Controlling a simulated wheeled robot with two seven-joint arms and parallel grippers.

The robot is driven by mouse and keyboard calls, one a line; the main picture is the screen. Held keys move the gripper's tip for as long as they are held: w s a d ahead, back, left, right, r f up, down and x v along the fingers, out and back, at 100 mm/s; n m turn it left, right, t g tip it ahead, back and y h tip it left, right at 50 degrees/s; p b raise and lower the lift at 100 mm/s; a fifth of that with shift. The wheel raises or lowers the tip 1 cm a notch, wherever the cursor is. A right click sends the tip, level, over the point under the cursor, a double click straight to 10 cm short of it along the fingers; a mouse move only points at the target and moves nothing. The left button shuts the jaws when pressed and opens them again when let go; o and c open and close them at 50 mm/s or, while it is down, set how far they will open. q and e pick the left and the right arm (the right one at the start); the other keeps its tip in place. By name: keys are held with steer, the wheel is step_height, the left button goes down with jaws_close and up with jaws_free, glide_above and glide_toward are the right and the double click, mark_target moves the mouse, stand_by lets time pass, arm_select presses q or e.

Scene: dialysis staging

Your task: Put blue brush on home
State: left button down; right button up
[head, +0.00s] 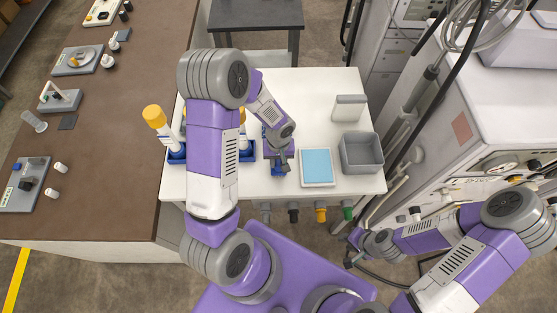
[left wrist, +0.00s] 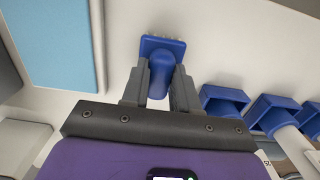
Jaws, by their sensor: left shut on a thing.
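The blue brush (left wrist: 161,50) has a square blue head and a rounded handle. In the left wrist view it sits between the two grey fingers of my left gripper (left wrist: 160,88), which is shut on its handle. In the head view my left gripper (head: 279,161) is over the white table's front part, with a bit of the blue brush (head: 277,171) showing. I cannot tell whether the brush touches the table. No spot labelled home can be read. My right gripper (head: 350,248) is off the table's front right; its fingers are too small to judge.
A light-blue pad in a white frame (head: 317,165) lies just right of my left gripper. A grey bin (head: 361,153) and a white-and-grey block (head: 349,107) stand farther right. Blue holders (head: 176,153) with yellow-capped tubes (head: 154,117) are left. The table's back middle is clear.

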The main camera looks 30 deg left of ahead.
mark_target(279, 161)
arm_select(q)
steer(key=shift+f, duration=0.15)
steer(key=c, duration=0.9)
jaws_free()
steer(key=shift+o, duration=0.2)
steer(key=shift+r, duration=0.3)
step_height(279, 161, up, 12)
steer(key=p, duration=0.1)
steer(key=shift+w, duration=0.25)
steer(key=shift+a, duration=0.1)
